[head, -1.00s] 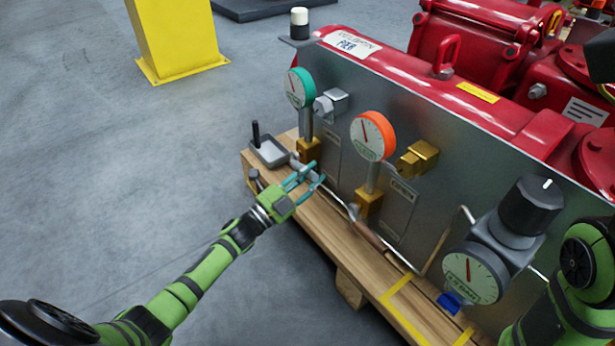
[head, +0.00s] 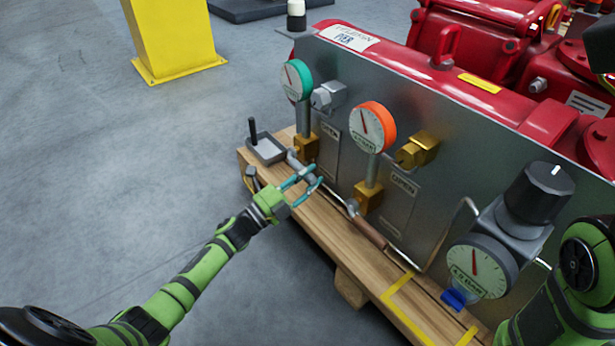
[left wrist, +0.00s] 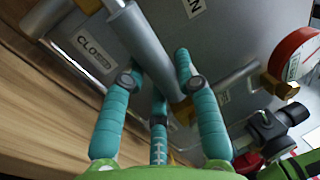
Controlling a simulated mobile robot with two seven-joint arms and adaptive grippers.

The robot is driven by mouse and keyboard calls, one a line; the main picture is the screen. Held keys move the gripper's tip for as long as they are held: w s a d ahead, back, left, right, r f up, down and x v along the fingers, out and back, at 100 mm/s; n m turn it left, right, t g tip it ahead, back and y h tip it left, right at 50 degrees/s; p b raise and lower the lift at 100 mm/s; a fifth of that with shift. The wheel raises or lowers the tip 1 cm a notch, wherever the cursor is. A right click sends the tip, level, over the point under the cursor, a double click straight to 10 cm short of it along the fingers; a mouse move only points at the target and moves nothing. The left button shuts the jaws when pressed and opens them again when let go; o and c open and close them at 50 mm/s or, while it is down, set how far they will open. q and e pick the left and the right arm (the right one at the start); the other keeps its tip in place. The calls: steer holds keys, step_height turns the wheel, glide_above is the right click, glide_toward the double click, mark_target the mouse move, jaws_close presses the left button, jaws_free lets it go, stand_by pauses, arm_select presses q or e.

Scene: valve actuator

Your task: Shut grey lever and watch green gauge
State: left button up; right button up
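The green gauge (head: 297,80) stands on a brass fitting at the panel's left end in the head view. Its red needle points up and slightly left; its numbers are too small to read. The grey lever (head: 302,170) sits low in front of that fitting. In the left wrist view the grey lever (left wrist: 142,45) is a thick grey cylinder beside a "CLOSED" label (left wrist: 97,52). My left gripper (head: 308,185) is open at the lever's near end. In the left wrist view its teal fingertips (left wrist: 160,68) are spread apart near the cylinder; contact is unclear. My right gripper is out of view.
An orange gauge (head: 371,128) and a brown-handled lever (head: 369,232) are to the right. A black-knobbed regulator (head: 535,195) with a gauge (head: 480,267) stands farther right.

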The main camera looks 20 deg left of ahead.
arm_select(q)
steer(key=o, duration=0.4)
steer(key=shift+d, duration=0.1)
steer(key=shift+c, duration=0.2)
steer(key=shift+f, duration=0.1)
steer(key=v, duration=1.2)
